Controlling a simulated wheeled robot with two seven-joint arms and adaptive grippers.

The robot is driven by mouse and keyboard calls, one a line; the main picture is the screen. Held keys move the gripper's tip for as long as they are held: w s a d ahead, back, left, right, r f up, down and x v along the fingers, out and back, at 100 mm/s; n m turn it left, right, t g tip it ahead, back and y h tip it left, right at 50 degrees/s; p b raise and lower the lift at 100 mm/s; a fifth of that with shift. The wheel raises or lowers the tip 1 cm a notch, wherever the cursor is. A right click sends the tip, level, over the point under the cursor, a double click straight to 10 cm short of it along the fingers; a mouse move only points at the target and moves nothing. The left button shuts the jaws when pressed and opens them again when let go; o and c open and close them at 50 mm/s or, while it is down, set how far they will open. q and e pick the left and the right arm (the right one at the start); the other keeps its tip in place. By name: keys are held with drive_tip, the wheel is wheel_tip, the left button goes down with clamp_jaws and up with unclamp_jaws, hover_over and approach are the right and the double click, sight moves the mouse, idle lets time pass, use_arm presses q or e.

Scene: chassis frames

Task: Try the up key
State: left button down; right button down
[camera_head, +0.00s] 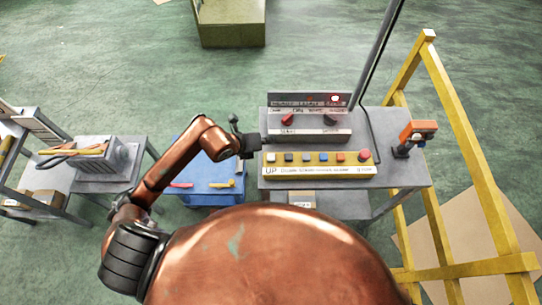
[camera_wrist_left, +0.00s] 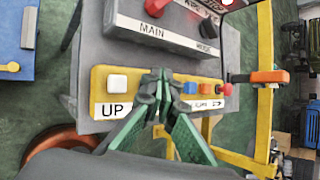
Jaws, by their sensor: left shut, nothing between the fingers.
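The up key is a pale square button (camera_wrist_left: 117,83) above the "UP" label at the left end of a yellow key panel (camera_wrist_left: 100,76). In the head view the pale up key (camera_head: 271,157) sits at the same end of the yellow panel (camera_head: 365,157). My left gripper (camera_wrist_left: 157,78) is shut and empty; its fingertips appear just right of the up key and hide part of the panel. In the head view my left gripper (camera_head: 253,144) is at the panel's upper left; contact cannot be told. My right gripper is not in view.
A grey switch box (camera_head: 340,135) with red and dark switches stands behind the panel on a grey table (camera_head: 410,175). An orange device (camera_head: 418,130) and a yellow rail (camera_head: 465,130) are at the right. A blue cart (camera_head: 205,198) stands left.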

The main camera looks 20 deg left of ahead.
use_arm(q)
drive_tip(key=b, duration=0.5)
hover_over(269, 157)
wheel_tip(269, 157, down, 7)
drive_tip(key=shift+d+f, duration=0.1)
drive_tip(key=shift+f+b, duration=0.55)
drive_tip(key=shift+f, duration=0.2)
idle(0.4)
drive_tip(key=shift+f+b, duration=0.35)
drive_tip(key=shift+f, duration=0.05)
